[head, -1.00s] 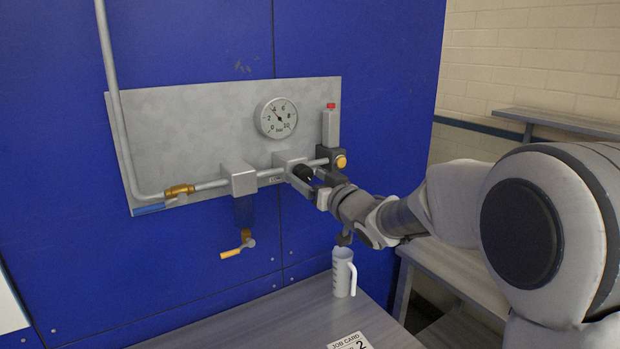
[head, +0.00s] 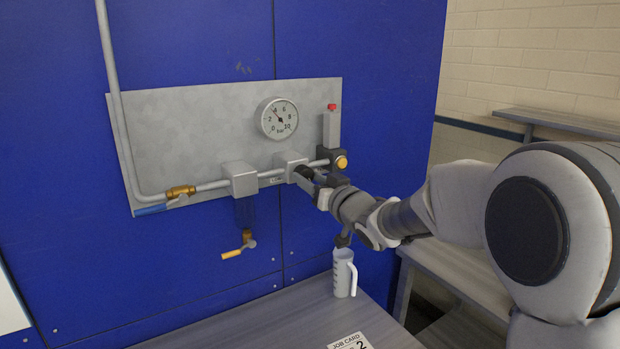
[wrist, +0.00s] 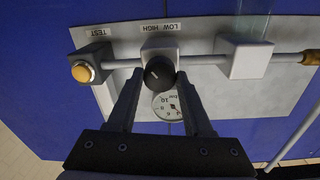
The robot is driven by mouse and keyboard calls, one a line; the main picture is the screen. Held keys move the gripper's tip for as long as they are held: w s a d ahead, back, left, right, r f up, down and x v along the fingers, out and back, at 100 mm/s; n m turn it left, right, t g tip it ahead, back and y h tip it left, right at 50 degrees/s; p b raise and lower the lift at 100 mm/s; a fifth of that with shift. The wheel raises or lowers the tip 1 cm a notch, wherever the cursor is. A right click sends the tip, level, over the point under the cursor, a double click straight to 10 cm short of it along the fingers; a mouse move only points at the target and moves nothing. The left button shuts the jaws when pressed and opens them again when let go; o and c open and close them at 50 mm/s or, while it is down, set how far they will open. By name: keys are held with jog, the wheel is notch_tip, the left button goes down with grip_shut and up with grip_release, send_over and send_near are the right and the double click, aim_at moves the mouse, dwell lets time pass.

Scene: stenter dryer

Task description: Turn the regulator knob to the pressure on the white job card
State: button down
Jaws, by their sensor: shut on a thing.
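The black regulator knob (head: 302,173) sits on the grey regulator block on the metal panel. My gripper (head: 311,180) is shut on it, with a finger on either side in the wrist view, where the knob (wrist: 158,72) shows a white pointer line. The round pressure gauge (head: 277,118) above has its needle near the 4, in bar. The white job card (head: 350,342) lies on the table at the bottom edge. It is cut off; "JOB CARD" and a large 2 show, and the full pressure figure cannot be read.
A yellow button (head: 341,163), labelled TEST in the wrist view, and a red-topped cylinder (head: 331,126) are right of the knob. A filter unit (head: 241,180) and pipe are to its left. A white jug (head: 343,273) stands on the table below my wrist.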

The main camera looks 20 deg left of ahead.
jog(key=m+p, duration=0.3)
jog(key=m, duration=0.2)
jog(key=shift+r, duration=0.15)
jog(key=m+p, duration=0.2)
jog(key=m, duration=0.2)
jog(key=shift+p, duration=0.3)
jog(key=shift+m+p, duration=0.5)
jog(key=shift+m, duration=0.6)
jog(key=shift+c, duration=1.5)
grip_release()
jog(key=v, duration=1.7)
jog(key=shift+d+b, duration=0.2)
jog(key=shift+b, duration=0.2)
